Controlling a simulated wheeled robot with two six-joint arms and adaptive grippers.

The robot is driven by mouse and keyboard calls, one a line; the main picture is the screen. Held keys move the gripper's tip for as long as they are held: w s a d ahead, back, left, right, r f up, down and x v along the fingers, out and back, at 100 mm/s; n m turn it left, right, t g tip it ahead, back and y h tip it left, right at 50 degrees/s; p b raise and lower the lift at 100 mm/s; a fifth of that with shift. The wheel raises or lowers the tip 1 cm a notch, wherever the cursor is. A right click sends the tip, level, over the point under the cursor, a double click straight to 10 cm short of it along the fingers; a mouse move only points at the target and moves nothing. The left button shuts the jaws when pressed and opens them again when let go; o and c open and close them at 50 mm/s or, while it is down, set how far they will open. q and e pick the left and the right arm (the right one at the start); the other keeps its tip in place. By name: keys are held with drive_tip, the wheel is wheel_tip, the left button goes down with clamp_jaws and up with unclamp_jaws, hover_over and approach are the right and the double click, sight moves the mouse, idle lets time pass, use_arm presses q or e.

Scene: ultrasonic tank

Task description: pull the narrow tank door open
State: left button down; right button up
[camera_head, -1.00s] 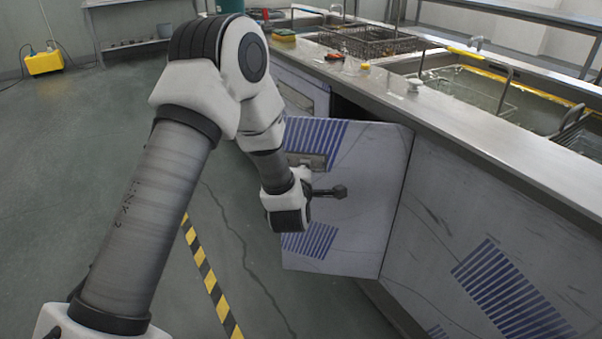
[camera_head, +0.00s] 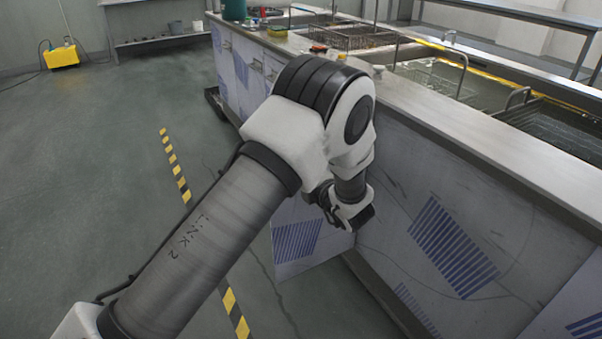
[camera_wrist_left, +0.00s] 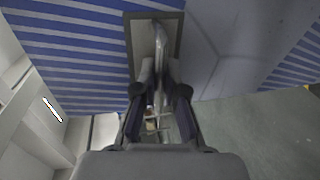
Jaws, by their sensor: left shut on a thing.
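The narrow tank door (camera_head: 296,240), a pale panel with blue stripes, stands swung out from the tank front in the head view. Much of it is hidden behind my left arm. In the left wrist view the striped door panel (camera_wrist_left: 75,50) surrounds a dark-framed plate carrying a metal bar handle (camera_wrist_left: 160,40). My left gripper (camera_wrist_left: 161,92) is shut on this handle, with one finger on each side of the bar. In the head view the left gripper (camera_head: 326,198) is partly hidden by its own wrist, and the handle is not visible. My right gripper is not in view.
The steel counter (camera_head: 480,125) with sinks and a wire basket (camera_head: 345,38) runs along the right. Striped front panels (camera_head: 450,245) lie below it. Open grey floor (camera_head: 110,200) with yellow-black tape (camera_head: 175,172) lies to the left. A yellow box (camera_head: 62,56) stands far back.

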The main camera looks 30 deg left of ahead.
use_arm(q)
drive_tip(key=shift+d, duration=0.2)
drive_tip(key=c, duration=1.2)
unclamp_jaws()
drive_tip(key=v, duration=0.7)
drive_tip(key=shift+s+d, duration=0.1)
drive_tip(key=shift+d, duration=0.1)
